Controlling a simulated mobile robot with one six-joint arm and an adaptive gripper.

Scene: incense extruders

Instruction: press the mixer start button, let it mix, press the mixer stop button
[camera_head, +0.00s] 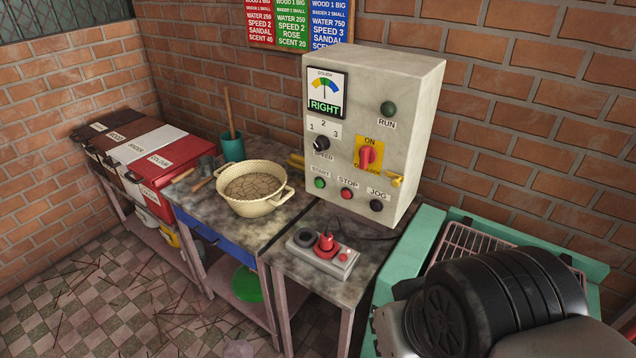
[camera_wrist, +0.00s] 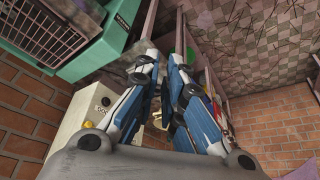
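The control box (camera_head: 380,130) stands on the table against the brick wall. Its green START button (camera_head: 320,183), red STOP button (camera_head: 346,194) and black JOG button (camera_head: 376,205) sit in a row low on the front. The RUN lamp (camera_head: 389,108) is dark green, the gauge (camera_head: 325,93) reads RIGHT, and the red switch (camera_head: 369,156) sits on a yellow ON plate. My gripper (camera_wrist: 167,62) shows only in the wrist view, its blue fingers nearly together with nothing visible between them. The control box (camera_wrist: 88,110) is partly hidden behind them, apart from the fingertips as far as I can tell.
A mint-green machine with a pink grate (camera_head: 480,248) stands at right. A cream pot (camera_head: 255,203) of brown mix stands left. Labelled bins (camera_head: 150,145) are at far left.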

